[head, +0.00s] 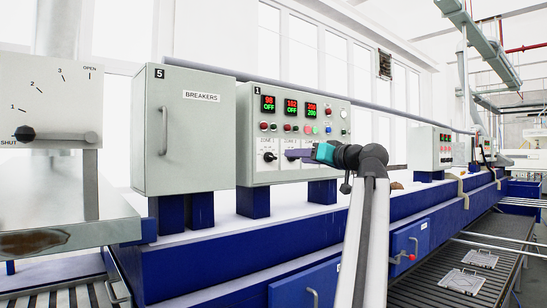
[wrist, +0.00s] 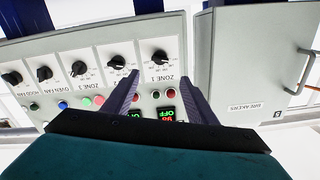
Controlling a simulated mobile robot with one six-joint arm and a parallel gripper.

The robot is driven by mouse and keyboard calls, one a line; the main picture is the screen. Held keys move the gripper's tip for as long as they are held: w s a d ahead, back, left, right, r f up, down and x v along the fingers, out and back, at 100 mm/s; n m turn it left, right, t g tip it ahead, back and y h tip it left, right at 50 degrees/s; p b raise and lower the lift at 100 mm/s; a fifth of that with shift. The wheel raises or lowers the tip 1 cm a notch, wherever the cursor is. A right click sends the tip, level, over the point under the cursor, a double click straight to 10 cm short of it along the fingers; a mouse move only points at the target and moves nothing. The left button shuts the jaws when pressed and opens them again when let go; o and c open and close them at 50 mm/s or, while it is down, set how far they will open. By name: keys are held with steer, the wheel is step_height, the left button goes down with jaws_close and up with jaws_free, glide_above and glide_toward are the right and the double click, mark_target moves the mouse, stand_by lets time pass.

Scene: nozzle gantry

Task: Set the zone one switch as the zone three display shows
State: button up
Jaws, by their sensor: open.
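The control panel (head: 300,178), marked 1, carries a row of displays. The zone three display (head: 311,110) has a red upper number and a green lower one that seems to read 200. The zone one display (head: 267,104) reads 98 in red over OFF in green. The zone one switch (head: 270,157) is a black knob on a white plate; in the wrist view, which is upside down, this knob (wrist: 160,58) shows just beyond the fingertips. My gripper (head: 291,154) is open, its fingers pointing at the panel. In the wrist view my gripper (wrist: 158,78) looks empty, apart from the knob.
More knobs line the panel, including the zone two switch (wrist: 118,62) and zone three switch (wrist: 78,68). A grey breakers cabinet (head: 190,135) stands at left, a lever dial plate (head: 50,100) farther left. A blue bench (head: 240,245) runs below. A smaller panel (head: 428,148) stands farther right.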

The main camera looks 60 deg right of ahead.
mark_target(273, 156)
steer(key=p+x, duration=0.2)
steer(key=x, duration=1)
steer(key=shift+w+d, duration=0.1)
steer(key=shift+w, duration=0.2)
steer(key=c, duration=1)
steer(key=shift+f, duration=0.1)
steer(key=shift+c, duration=0.3)
steer(key=shift+s, duration=0.1)
